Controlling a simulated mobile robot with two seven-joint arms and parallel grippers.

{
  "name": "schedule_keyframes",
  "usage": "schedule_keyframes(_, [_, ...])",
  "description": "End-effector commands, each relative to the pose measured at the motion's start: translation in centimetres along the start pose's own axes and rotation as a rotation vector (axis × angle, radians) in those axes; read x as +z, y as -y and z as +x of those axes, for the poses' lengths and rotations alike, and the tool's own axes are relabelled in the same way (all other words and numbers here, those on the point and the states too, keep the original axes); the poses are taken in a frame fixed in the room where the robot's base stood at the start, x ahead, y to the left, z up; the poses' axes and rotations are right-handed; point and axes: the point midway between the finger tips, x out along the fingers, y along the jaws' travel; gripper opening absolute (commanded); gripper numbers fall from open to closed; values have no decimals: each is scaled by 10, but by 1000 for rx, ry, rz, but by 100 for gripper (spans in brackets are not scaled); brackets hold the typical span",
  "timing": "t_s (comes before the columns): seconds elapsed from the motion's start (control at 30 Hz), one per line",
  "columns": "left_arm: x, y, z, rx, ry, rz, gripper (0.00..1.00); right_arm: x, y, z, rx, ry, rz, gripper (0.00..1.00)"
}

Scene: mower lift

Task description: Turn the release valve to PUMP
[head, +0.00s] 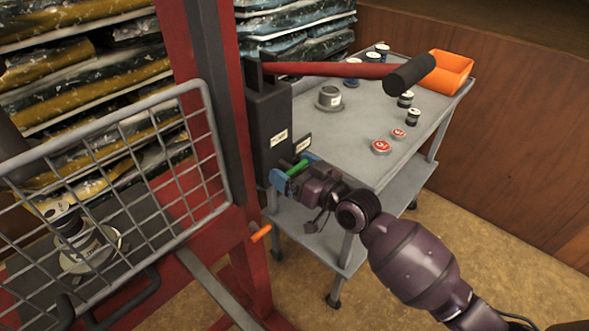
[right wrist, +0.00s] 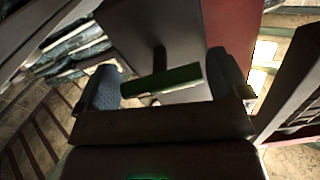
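The release valve is a green bar handle (head: 297,169) on the side of the dark pump block (head: 268,125). It also shows in the right wrist view as a green bar (right wrist: 172,81) on a dark stem. My right gripper (head: 291,174) is at the valve, with its blue fingers spread apart, one near each end of the bar. In the right wrist view the fingers (right wrist: 163,82) flank the bar; whether they touch it I cannot tell. Two pale labels (head: 279,137) sit near the valve, too small to read. My left gripper is not in view.
A red pump lever (head: 330,69) with a black grip reaches out above the grey cart (head: 345,125). The cart holds several cans and an orange bin (head: 450,74). A wire cage (head: 120,165) stands left of the red post (head: 185,60). A small orange handle (head: 261,233) sticks out below the gripper.

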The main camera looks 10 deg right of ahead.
Motion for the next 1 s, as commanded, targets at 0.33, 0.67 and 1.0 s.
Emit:
schedule_keyframes(0.33, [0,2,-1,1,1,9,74,0,0,0,0,1,-18,70])
schedule_keyframes(0.67, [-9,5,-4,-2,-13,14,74,-3,0,0,0,-1,-189,70])
schedule_keyframes(1.0, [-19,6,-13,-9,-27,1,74,-4,0,0,0,0,-503,70])
